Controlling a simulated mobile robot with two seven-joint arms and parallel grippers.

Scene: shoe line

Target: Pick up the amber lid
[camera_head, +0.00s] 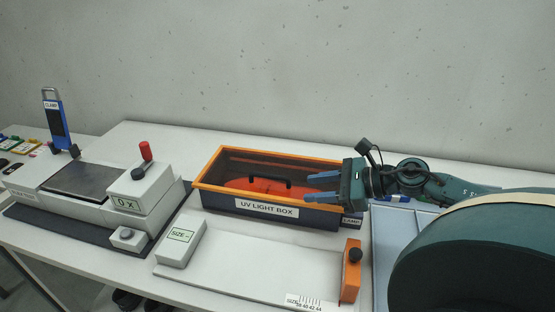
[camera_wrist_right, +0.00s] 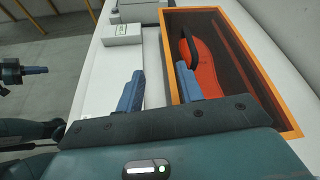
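The amber lid (camera_head: 300,166) lies on the UV light box (camera_head: 240,207), see-through with an orange rim. It also shows in the right wrist view (camera_wrist_right: 228,62). Its black bar handle (camera_head: 268,179) stands in the middle; an orange-red sole shape shows beneath the panel. My right gripper (camera_head: 309,186) is open and empty, fingers pointing left over the right part of the lid, a short way right of the handle. In the right wrist view the handle is ahead of the fingers (camera_wrist_right: 160,86). A blue-tipped gripper at the left edge there seems to be my left one (camera_wrist_right: 28,71).
A white sizing tray (camera_head: 260,265) with an orange stop (camera_head: 351,271) lies in front of the box. A blue clamp (camera_head: 54,123) is at the back left. The wall is close behind the table.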

